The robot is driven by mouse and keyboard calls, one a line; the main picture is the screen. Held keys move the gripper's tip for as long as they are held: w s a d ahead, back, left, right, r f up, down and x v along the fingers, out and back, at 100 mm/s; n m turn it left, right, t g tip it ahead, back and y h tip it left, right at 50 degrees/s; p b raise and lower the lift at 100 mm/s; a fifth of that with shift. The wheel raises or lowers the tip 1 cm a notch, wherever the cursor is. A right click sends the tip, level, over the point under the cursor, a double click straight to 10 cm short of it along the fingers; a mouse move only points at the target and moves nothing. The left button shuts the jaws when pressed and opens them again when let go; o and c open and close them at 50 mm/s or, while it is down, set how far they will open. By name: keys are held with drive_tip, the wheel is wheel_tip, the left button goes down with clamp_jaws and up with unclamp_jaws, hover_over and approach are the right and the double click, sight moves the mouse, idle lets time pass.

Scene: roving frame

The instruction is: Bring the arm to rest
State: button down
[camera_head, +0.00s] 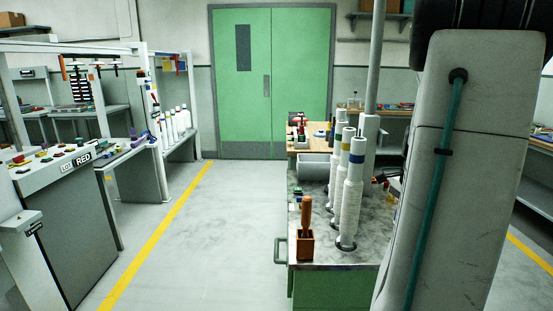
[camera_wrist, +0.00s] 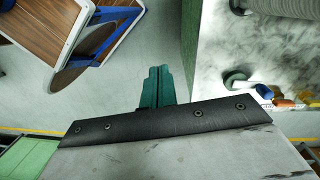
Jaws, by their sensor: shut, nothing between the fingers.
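My arm (camera_head: 460,170) stands large and close at the right of the head view, a pale grey link with a teal cable along it. It hides part of the bench and the room behind it. My gripper does not show in the head view. In the wrist view my gripper (camera_wrist: 159,72) shows as two teal fingers beyond a dark bolted plate. The fingers are together and hold nothing. Pale floor lies behind them, and a grey bench surface is to their right.
A grey-topped bench (camera_head: 307,255) left of my arm bears tall white rolls (camera_head: 350,205) and a wooden-handled tool in a brown block (camera_head: 305,245). A control desk (camera_head: 75,215) stands at left. Green double doors (camera_head: 290,110) are at the back. The aisle floor (camera_head: 215,230) is clear.

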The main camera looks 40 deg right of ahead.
drive_tip(key=w+a+r+n, duration=0.25)
drive_tip(key=a+n, duration=0.35)
drive_tip(key=a, duration=0.3)
drive_tip(key=w+a+r+n, duration=0.25)
drive_tip(key=a+n, duration=0.25)
drive_tip(key=a, duration=0.3)
drive_tip(key=s+a+r+n, duration=0.1)
drive_tip(key=s+a+n, duration=0.1)
drive_tip(key=a+n, duration=0.4)
drive_tip(key=s+a+r+n+t+h, duration=0.1)
drive_tip(key=a+n, duration=0.6)
drive_tip(key=a, duration=0.9)
drive_tip(key=shift+s+a+r+t, duration=0.3)
drive_tip(key=shift+s+a+r, duration=0.15)
drive_tip(key=shift+r, duration=0.3)
